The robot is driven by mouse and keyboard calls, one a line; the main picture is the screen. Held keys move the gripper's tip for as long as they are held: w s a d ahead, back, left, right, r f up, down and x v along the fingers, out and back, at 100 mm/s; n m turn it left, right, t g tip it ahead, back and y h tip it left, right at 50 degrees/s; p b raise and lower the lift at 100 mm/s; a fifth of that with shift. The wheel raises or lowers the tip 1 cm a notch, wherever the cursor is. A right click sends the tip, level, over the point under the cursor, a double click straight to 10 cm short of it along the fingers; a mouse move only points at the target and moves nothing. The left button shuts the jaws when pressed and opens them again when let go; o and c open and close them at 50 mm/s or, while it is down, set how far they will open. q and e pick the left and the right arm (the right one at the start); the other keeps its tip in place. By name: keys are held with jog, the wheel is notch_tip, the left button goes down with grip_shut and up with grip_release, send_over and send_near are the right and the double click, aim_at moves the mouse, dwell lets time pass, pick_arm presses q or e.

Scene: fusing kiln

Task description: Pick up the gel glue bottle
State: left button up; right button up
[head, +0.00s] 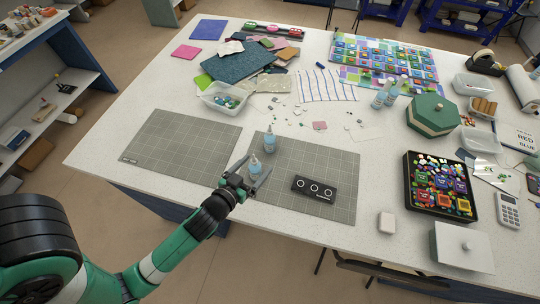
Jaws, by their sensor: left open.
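Two small clear bottles with bluish contents stand on the right grey cutting mat (335,160). The nearer bottle (254,165) is at the mat's left part, and the farther bottle (269,138) stands upright just behind it. I cannot read a label on either, so I cannot tell which is the gel glue. My left gripper (252,174) is open, with its fingers spread on either side of the nearer bottle's lower part. Contact cannot be made out, and the bottle's base is partly hidden by the gripper. My right gripper is not in view.
A black panel with three white rings (314,189) lies right of the gripper. The left grey mat (181,140) is bare. A clear tub (222,98) stands behind, two other bottles (384,94) farther back. A black tray of coloured pieces (441,187) is at right.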

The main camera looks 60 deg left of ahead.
aim_at(252, 172)
pick_arm(q)
jog(key=shift+g, duration=0.7)
jog(key=s+f, duration=0.1)
jog(key=f, duration=0.1)
jog(key=s+f+b, duration=0.1)
jog(key=s+f, duration=0.1)
jog(key=s+f+b, duration=0.1)
jog(key=f, duration=0.2)
jog(key=shift+s+d, duration=0.15)
jog(key=shift+s, duration=0.25)
jog(key=shift+w+a+r, duration=0.1)
jog(key=shift+w+a, duration=0.15)
jog(key=x, duration=0.6)
jog(key=shift+w+a, duration=0.1)
jog(key=shift+b+x, duration=0.35)
jog(key=shift+x, duration=2.3)
jog(key=shift+a, duration=0.1)
grip_shut()
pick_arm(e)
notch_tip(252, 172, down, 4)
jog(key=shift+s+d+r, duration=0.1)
